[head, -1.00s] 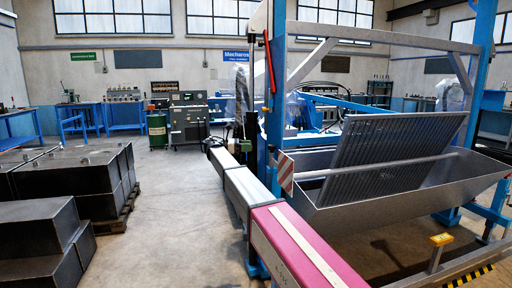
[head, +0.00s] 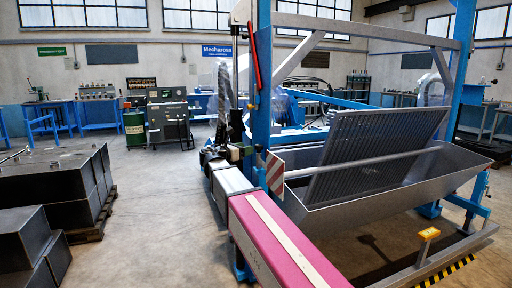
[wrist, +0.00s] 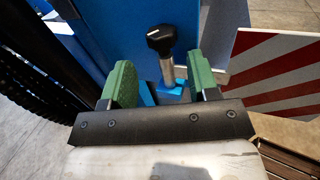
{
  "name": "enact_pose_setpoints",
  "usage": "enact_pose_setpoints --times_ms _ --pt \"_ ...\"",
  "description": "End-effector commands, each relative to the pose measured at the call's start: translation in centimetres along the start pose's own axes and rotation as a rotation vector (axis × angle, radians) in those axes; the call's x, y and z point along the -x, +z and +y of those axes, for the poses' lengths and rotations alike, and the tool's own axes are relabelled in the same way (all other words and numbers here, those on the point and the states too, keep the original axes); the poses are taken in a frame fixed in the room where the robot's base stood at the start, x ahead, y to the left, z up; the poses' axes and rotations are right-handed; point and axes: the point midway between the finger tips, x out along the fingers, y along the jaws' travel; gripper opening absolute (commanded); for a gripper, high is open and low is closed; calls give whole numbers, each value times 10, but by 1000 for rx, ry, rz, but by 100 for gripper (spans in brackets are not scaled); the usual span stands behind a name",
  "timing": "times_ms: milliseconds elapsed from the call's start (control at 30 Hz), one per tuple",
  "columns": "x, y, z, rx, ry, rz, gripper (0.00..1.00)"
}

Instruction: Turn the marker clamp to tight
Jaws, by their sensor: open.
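The marker clamp's black star knob (wrist: 162,38) sits on a bright metal stem (wrist: 167,70) in the wrist view, in front of a blue post. My gripper (wrist: 160,74) is open, its two green fingers apart on either side of the stem. The knob lies just beyond the fingertips, and no contact shows. The red-and-white striped marker board (wrist: 285,72) is right of the clamp, and it also shows beside the blue post in the head view (head: 275,172). In the head view my magenta and grey arm reaches toward the post; the knob is too small to make out there.
A tilted grey sieve frame (head: 372,155) rests over a metal trough (head: 400,190) right of the arm. A blue upright post (head: 263,90) stands close to the gripper. Dark metal blocks (head: 50,190) are stacked on the left. The floor between (head: 150,220) is clear.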

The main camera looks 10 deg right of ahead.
Motion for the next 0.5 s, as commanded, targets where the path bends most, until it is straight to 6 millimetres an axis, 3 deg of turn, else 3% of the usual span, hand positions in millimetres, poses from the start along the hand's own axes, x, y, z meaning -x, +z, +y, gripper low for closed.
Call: enact_pose_setpoints --times_ms 200,500 --pt "-42 0 1 0 -2 0 55" --pt "-73 0 0 0 -1 0 55"
